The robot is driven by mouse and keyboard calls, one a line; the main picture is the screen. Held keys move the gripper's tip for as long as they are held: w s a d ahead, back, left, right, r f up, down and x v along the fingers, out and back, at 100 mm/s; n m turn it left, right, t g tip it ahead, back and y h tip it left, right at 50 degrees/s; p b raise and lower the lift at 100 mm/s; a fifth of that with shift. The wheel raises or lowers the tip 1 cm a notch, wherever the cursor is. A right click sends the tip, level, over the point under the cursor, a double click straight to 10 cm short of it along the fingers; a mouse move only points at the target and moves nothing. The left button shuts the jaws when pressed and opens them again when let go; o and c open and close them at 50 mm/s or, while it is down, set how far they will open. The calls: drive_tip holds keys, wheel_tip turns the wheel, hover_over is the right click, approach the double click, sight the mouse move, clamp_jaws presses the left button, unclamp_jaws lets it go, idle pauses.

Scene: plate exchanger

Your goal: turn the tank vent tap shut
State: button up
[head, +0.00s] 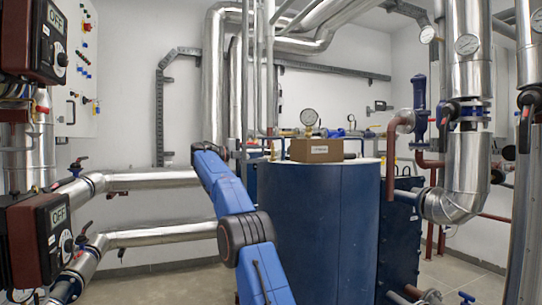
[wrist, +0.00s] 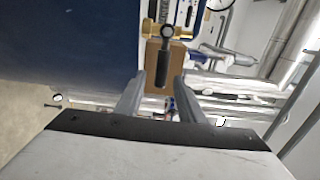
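The vent tap shows in the wrist view as a black lever handle (wrist: 163,62) with a round end, next to brass fittings (wrist: 152,22). My gripper (wrist: 159,80) is open, its two grey fingers apart. The handle lies ahead of the fingertips, lined up with the gap between them; I cannot tell whether they touch. The blue tank (head: 315,230) stands in the middle of the head view and fills the upper left of the wrist view. In the head view my gripper cannot be made out and the tap is too small to tell clearly.
A cardboard box (head: 315,150) sits on the tank top, with a pressure gauge (head: 309,117) behind it. Thin vertical pipes (head: 257,70) rise at the tank's left back. Large silver pipes (head: 150,181) run at left, and a lagged pipe (head: 467,150) stands at right.

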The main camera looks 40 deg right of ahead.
drive_tip(key=v, duration=1)
drive_tip(key=s+a+f+n+t+y, duration=0.2)
drive_tip(key=s+f+n+t+y, duration=0.15)
drive_tip(key=s+n, duration=0.45)
drive_tip(key=s+a+f+n+t+y, duration=0.2)
drive_tip(key=s+a+f+n, duration=0.15)
drive_tip(key=s+n, duration=0.45)
drive_tip(key=s+a+f+n+t+y, duration=0.2)
drive_tip(key=s+f+n+y, duration=0.15)
drive_tip(key=s+n, duration=0.45)
drive_tip(key=s+a+f+n+y, duration=0.2)
drive_tip(key=s+a+f+n, duration=0.3)
drive_tip(key=s+f, duration=0.6)
drive_tip(key=s+a+f+n+t+y, duration=0.1)
drive_tip(key=s+a+f+n+y, duration=0.2)
drive_tip(key=s+f, duration=0.8)
drive_tip(key=s+a+f+n+y, duration=0.3)
drive_tip(key=s+a+f+n, duration=0.3)
drive_tip(key=s+a+f, duration=0.3)
drive_tip(key=s+f, duration=0.2)
drive_tip(key=s, duration=0.1)
drive_tip(key=shift+s+a+n+t, duration=0.3)
drive_tip(key=shift+s+n+t, duration=0.05)
drive_tip(key=shift+s+n, duration=0.05)
